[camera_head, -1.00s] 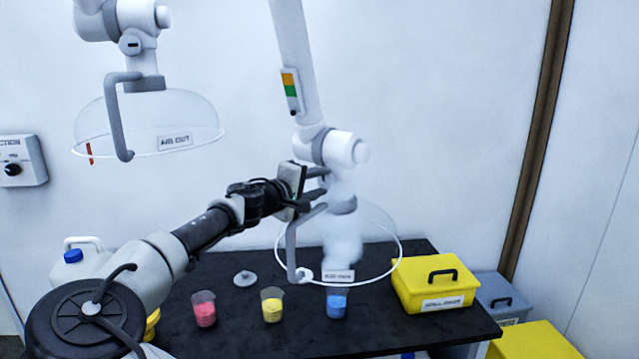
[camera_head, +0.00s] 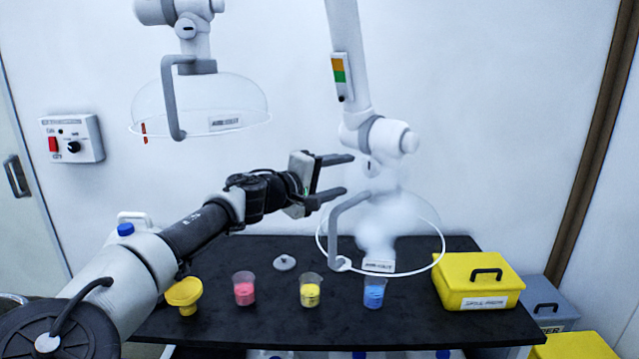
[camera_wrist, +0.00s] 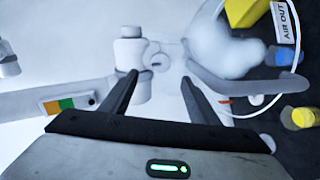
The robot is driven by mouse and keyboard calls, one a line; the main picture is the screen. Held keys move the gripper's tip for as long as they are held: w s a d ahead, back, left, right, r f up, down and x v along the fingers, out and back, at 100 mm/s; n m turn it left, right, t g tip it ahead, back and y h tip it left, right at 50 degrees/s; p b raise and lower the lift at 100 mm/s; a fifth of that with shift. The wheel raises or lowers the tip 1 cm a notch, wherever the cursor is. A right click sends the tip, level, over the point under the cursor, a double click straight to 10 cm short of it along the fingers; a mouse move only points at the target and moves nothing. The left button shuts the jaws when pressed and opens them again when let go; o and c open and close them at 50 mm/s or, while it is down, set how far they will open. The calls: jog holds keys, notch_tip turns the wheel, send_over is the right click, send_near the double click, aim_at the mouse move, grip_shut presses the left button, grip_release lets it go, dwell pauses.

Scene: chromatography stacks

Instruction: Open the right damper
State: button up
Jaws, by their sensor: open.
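The right extraction arm comes down from the top, with a white joint (camera_head: 388,138) above its clear hood (camera_head: 425,225). A small knob-like part, perhaps the right damper (camera_head: 371,166), sits at the joint's lower left; in the wrist view a similar round part (camera_wrist: 158,62) lies just beyond my fingertips. Its setting cannot be read. White vapour fills the hood and its neck. My gripper (camera_head: 347,175) is open and empty, left of the neck and above the hood's grey handle (camera_head: 335,225). In the wrist view my gripper (camera_wrist: 159,78) has the joint ahead between its fingers.
A left hood (camera_head: 205,105) hangs clear of my arm. The black table (camera_head: 230,325) bears pink (camera_head: 244,290), yellow (camera_head: 310,290) and blue (camera_head: 374,292) beakers and a yellow box (camera_head: 478,282). A switch box (camera_head: 73,138) is on the wall.

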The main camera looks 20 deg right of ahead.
jog(key=f+v, duration=0.1)
jog(key=v, duration=0.6)
jog(key=shift+r, duration=0.5)
